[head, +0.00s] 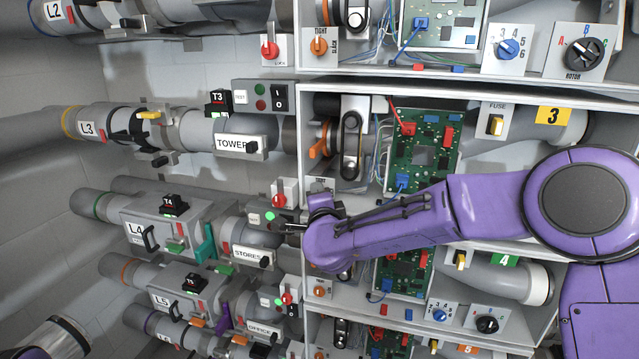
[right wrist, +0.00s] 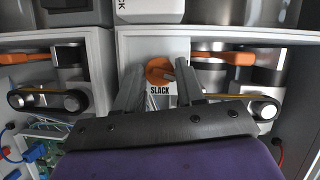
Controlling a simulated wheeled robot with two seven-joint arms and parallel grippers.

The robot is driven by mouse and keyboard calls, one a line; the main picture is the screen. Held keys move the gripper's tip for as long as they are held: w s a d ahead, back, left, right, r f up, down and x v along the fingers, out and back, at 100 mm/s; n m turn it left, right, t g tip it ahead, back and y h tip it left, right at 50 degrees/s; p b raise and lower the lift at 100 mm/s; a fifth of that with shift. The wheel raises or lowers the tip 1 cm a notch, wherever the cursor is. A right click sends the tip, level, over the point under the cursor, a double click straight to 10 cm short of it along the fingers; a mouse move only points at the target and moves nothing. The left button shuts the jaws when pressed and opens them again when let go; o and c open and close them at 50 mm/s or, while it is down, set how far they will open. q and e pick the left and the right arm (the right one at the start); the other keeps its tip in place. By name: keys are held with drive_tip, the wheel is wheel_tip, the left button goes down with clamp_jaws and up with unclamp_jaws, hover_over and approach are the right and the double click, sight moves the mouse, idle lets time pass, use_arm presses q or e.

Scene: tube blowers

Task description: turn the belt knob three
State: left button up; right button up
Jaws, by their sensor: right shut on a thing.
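The belt knob (right wrist: 157,70) is orange, on a white plate marked SLACK, and shows between the fingers of my right gripper (right wrist: 158,88) in the right wrist view. The fingers are shut on it. In the head view my right gripper (head: 293,227) reaches in from the right under row three and hides the knob. Only the top edge of its plate (head: 322,184) shows above my purple arm. The row three belt (head: 350,143) runs upright over two pulleys just above. I do not see my left gripper.
A green circuit board (head: 425,150) and the yellow 3 sign (head: 552,115) are right of the belt. A red-knobbed switch (head: 283,191) is close left of my gripper. Pipes and valves fill the left side. Another orange knob (head: 319,291) is below.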

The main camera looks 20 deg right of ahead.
drive_tip(key=shift+s+a+f+n+g+p, duration=0.15)
drive_tip(key=shift+n+g+p, duration=0.2)
drive_tip(key=shift+n+p, duration=0.5)
drive_tip(key=shift+w+d+f+n+g+p, duration=0.15)
drive_tip(key=shift+n+g+p, duration=0.25)
drive_tip(key=shift+p, duration=0.8)
drive_tip(key=shift+s+a, duration=0.1)
drive_tip(key=o, duration=0.7)
drive_tip(key=shift+r, duration=0.1)
drive_tip(key=shift+r, duration=0.1)
